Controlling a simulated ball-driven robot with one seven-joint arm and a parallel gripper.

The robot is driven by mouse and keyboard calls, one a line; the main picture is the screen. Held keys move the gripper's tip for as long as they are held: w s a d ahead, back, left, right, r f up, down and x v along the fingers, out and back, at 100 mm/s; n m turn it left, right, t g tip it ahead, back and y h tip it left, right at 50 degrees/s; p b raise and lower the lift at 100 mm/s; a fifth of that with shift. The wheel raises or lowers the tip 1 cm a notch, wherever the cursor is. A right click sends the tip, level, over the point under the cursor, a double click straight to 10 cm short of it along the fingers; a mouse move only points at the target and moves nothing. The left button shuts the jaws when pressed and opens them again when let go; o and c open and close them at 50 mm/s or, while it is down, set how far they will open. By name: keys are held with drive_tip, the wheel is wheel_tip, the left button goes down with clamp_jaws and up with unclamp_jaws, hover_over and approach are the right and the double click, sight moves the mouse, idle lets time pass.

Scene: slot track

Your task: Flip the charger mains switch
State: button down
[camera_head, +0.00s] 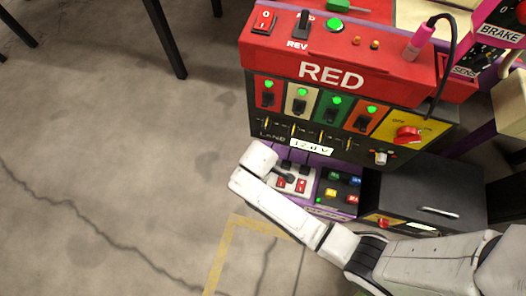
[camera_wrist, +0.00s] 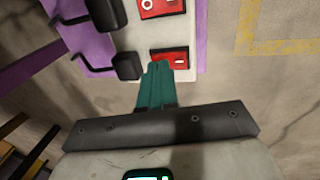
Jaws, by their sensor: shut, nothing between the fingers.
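A pale panel on a purple base carries red rocker switches. In the head view two small red switches show on it, one at the left (camera_head: 282,184) and one at the right (camera_head: 301,186). In the wrist view the panel shows a red rocker (camera_wrist: 161,8) marked with a circle at the top and a second red rocker (camera_wrist: 170,57) below it. My gripper (camera_wrist: 158,68), with teal fingers, is shut and empty. Its tips overlap the lower rocker's left edge; I cannot tell whether they touch. No readable label shows which rocker is the charger mains.
Black plugs with cables (camera_wrist: 126,66) stand beside the rockers. A panel of coloured buttons (camera_head: 337,190) lies to the right, with a dark drawer box (camera_head: 425,190) beyond. The red console (camera_head: 330,72) rises behind. Open floor (camera_head: 110,170) lies to the left.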

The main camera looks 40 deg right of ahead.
drive_tip(key=shift+d+f, duration=0.1)
drive_tip(key=shift+f, duration=0.3)
drive_tip(key=shift+w, duration=0.1)
drive_tip(key=shift+d+y+p, duration=0.15)
drive_tip(key=shift+y+p, duration=0.15)
drive_tip(key=shift+p, duration=0.1)
drive_tip(key=shift+f, duration=0.25)
drive_tip(key=shift+s+a+p, duration=0.4)
drive_tip(key=shift+s+a, duration=0.15)
drive_tip(key=shift+a, duration=0.2)
drive_tip(key=shift+r, duration=0.1)
